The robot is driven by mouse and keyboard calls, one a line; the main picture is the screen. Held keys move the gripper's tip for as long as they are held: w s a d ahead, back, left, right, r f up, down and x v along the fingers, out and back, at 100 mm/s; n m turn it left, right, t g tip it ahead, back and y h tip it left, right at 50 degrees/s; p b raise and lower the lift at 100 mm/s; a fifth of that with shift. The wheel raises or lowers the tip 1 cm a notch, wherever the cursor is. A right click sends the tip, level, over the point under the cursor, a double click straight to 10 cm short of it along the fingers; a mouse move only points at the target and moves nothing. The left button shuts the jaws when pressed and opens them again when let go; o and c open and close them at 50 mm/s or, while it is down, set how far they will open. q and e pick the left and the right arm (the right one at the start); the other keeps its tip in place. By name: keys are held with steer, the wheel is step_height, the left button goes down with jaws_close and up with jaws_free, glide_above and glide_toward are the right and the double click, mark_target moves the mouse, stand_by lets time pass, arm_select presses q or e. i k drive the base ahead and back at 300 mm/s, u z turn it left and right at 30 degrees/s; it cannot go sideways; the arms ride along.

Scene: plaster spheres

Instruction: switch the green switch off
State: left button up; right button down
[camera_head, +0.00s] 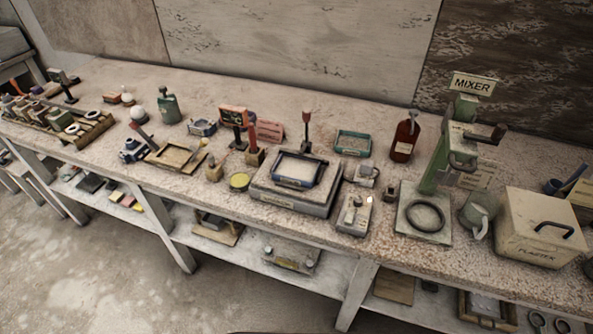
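No switch in clear green can be made out at this size. A small grey control box (354,216) stands at the front edge of the bench, right of the scale (290,190). It has small knobs or toggles on top and a bright spot at its upper right corner. Their colours and positions are too small to tell. A green mixer stand (434,170) under a MIXER sign (473,84) stands to the right; a switch on it cannot be made out. Neither of my grippers is in view.
The long bench (330,110) is crowded. A PLASTER box (540,228) and a grey jug (478,212) stand right of the mixer, and a brown bottle (404,138) behind. A rack of rolls (60,125) is far left. The back strip of the bench is mostly free.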

mark_target(350, 217)
steer(key=z, duration=1.95)
steer(key=k, duration=1.1)
steer(key=u, duration=2)
steer(key=i, duration=0.5)
steer(key=z, duration=0.05)
